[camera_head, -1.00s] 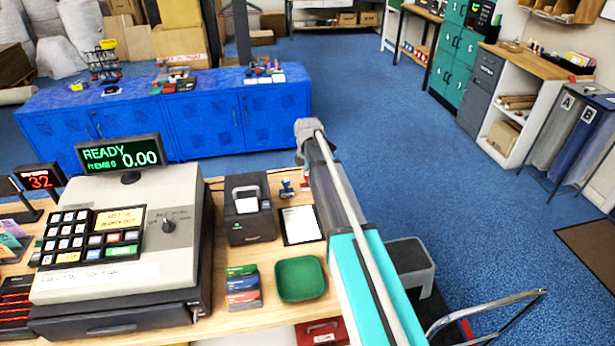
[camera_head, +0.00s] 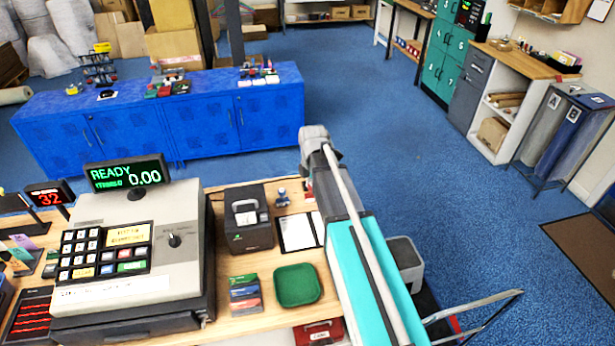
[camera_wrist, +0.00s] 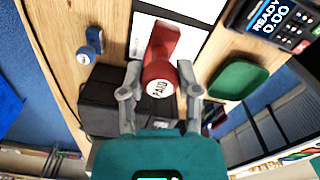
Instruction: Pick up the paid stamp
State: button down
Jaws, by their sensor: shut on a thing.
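The paid stamp (camera_wrist: 163,46) is red, with a round white cap reading PAID, and shows in the wrist view. My gripper (camera_wrist: 160,82) is shut on it, with one grey finger on each side near the cap. Behind the stamp lies a white sheet on a dark-edged board (camera_wrist: 144,30). I cannot tell whether the stamp's foot touches anything.
A blue stamp (camera_head: 283,197) stands near the black printer (camera_head: 248,220). The board with paper (camera_head: 299,232) and a green tray (camera_head: 297,285) lie on the wooden counter beside my arm. The cash register (camera_head: 130,250) is at left. Blue floor is clear beyond.

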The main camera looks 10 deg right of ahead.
jog(key=s, duration=0.1)
jog(key=s+r+p, duration=0.1)
jog(key=s, duration=0.1)
jog(key=shift+d+r, duration=0.15)
jog(key=shift+d, duration=0.05)
dwell(0.4)
jog(key=c, duration=0.8)
grip_release()
jog(key=c, duration=0.4)
notch_tip(320, 180, down, 8)
jog(key=b, duration=0.8)
jog(key=shift+c, duration=0.2)
jog(key=shift+a, duration=0.1)
